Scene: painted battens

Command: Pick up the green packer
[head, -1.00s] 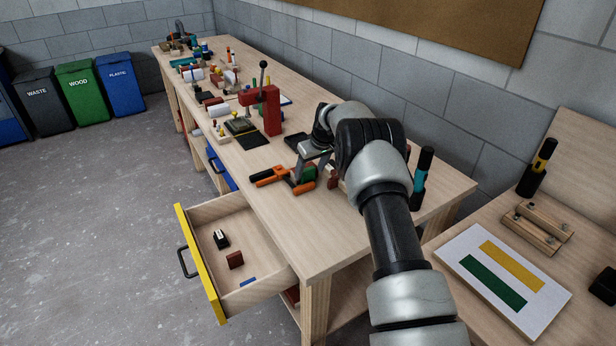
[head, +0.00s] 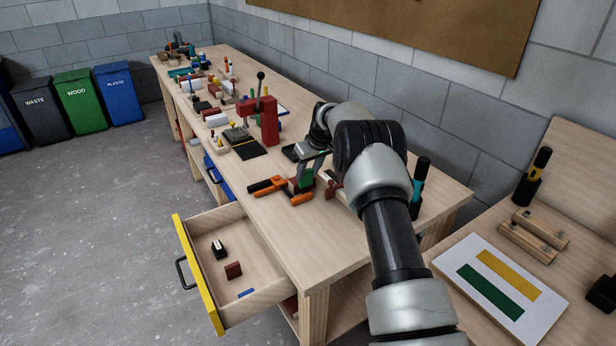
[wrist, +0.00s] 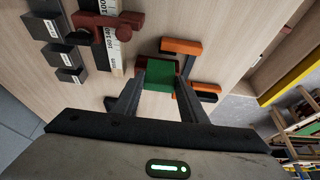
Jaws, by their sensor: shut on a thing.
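The green packer (head: 305,178) is a small green block on the near part of the workbench, beside an orange-handled clamp (head: 267,185). My gripper (head: 308,174) reaches down over it. In the wrist view the green packer (wrist: 158,76) sits between the two fingertips, and my gripper (wrist: 160,72) is shut on it. A dark red piece (wrist: 170,58) shows just past the packer; I cannot tell whether they touch. Whether the packer is clear of the bench top is not certain. My arm hides part of the bench to the right.
A ruler with a dark red slider (wrist: 105,27) and several labelled dark blocks (wrist: 70,75) lie close by. A red press (head: 263,122) stands farther back. The yellow-fronted drawer (head: 198,275) is open. A side table (head: 455,252) is at right.

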